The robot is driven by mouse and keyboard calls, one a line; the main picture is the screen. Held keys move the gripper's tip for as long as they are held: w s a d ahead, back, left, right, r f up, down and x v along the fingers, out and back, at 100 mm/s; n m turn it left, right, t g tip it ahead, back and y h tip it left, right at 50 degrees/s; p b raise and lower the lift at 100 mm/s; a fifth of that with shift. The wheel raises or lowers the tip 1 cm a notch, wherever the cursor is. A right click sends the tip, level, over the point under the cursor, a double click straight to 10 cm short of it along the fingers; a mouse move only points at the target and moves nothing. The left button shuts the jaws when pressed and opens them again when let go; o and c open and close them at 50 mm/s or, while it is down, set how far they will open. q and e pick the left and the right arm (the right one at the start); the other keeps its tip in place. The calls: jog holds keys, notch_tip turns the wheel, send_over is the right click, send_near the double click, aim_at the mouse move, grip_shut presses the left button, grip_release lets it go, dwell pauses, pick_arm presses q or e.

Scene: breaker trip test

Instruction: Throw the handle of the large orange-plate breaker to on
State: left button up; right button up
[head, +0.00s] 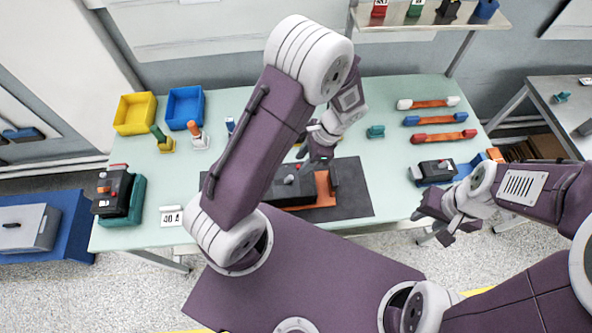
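The large orange-plate breaker lies on a dark mat (355,208) in the middle of the table. Its orange plate (324,190) shows at the right of its black body (294,193). A small red part shows on top. My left arm and gripper hide much of the breaker, and I cannot make out the handle's position. My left gripper (318,152) is above the breaker's far side, pointing down; its finger gap is too small to tell, as is any contact. My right gripper (440,222) is open and empty by the table's front right edge, apart from the breaker.
A green-plate breaker (118,192) and a label card (171,216) are at the left. A blue-plate breaker (434,171) is at the right. Yellow (134,114) and blue (185,107) bins stand at the back left. Several orange bars (436,119) lie at the back right.

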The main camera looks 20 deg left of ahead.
aim_at(290, 177)
pick_arm(q)
jog(key=p+x, duration=0.1)
jog(key=x, duration=0.7)
jog(key=shift+a+f, duration=0.1)
jog(key=shift+f, duration=0.05)
jog(key=shift+s+a+f, duration=0.15)
jog(key=shift+f, duration=0.3)
grip_shut()
